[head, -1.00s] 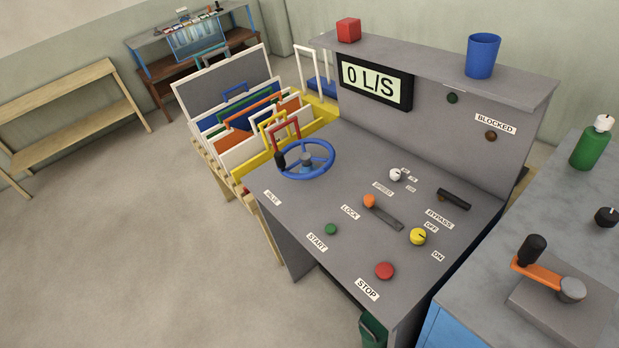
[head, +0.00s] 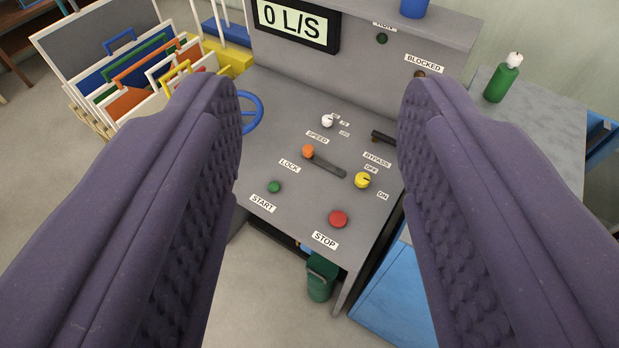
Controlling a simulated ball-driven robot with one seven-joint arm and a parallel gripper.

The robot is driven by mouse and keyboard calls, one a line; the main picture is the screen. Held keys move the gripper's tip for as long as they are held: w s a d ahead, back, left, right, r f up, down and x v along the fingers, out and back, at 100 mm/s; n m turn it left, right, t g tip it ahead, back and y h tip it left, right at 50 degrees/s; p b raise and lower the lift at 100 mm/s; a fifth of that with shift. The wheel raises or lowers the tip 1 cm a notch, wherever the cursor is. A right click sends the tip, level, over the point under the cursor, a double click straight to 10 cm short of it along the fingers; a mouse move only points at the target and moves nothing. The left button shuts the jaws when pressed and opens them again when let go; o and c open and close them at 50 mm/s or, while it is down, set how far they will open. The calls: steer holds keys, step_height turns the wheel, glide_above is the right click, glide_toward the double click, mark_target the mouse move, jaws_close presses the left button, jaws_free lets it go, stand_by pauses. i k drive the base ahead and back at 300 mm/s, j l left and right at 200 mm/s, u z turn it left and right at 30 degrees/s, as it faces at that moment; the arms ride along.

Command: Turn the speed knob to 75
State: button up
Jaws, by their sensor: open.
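The speed knob (head: 327,121) is a small white knob at the back of the grey console top (head: 262,103). Its SPEED label (head: 317,137) lies just in front of it. Small scale labels stand to its right and behind it, too small to read surely. My gripper (head: 318,95) is open and empty, its two purple padded fingers wide apart at the left and right. The knob shows in the gap between them, further off, and nothing touches it. The display (head: 297,22) reads 0 L/S.
An orange-tipped lock lever (head: 324,161), a yellow bypass knob (head: 362,180), a green start button (head: 274,187) and a red stop button (head: 338,219) surround the knob's front side. A blue handwheel (head: 252,113) is partly hidden by the left finger. A dark handle (head: 383,137) sits right.

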mark_target(327, 120)
steer(key=i+j, duration=0.2)
steer(key=i, duration=0.2)
steer(key=i+j+u, duration=0.1)
steer(key=i, duration=0.35)
steer(key=i+j, duration=0.3)
steer(key=i+j+u, duration=0.1)
steer(key=i, duration=0.45)
